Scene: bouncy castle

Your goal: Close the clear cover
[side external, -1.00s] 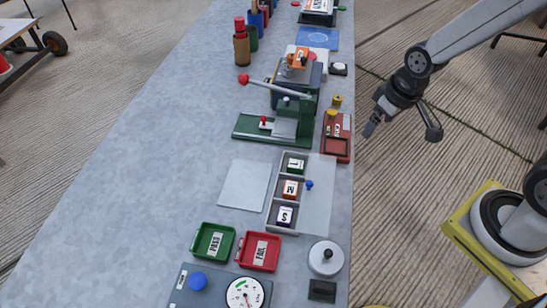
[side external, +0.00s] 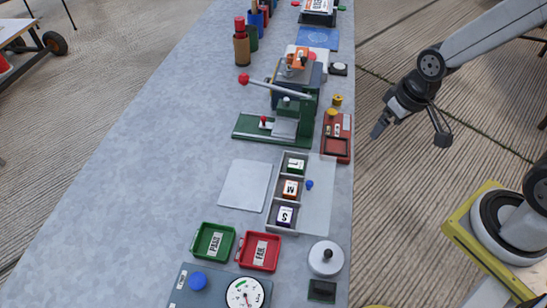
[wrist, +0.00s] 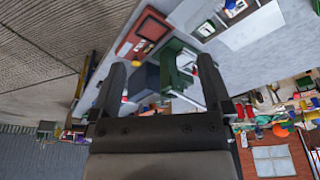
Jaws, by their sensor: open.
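A clear cover (side external: 319,200) with a blue knob (side external: 309,184) lies open on the right side of a grey three-compartment tray (side external: 270,208). The tray holds blocks marked L, M and S, one in each compartment, uncovered. My gripper (side external: 379,129) hangs off the right edge of the table, above and to the right of the cover, apart from it. In the wrist view my gripper (wrist: 164,82) has its two fingers spread with nothing held between them. A pale panel at the top of the wrist view may be the cover; I cannot tell.
A pale flat plate (side external: 245,186) lies left of the tray. A green press (side external: 275,125) with a red-knobbed lever stands behind it. Green (side external: 213,240) and red (side external: 260,250) bins stand in front. The table's left side is clear.

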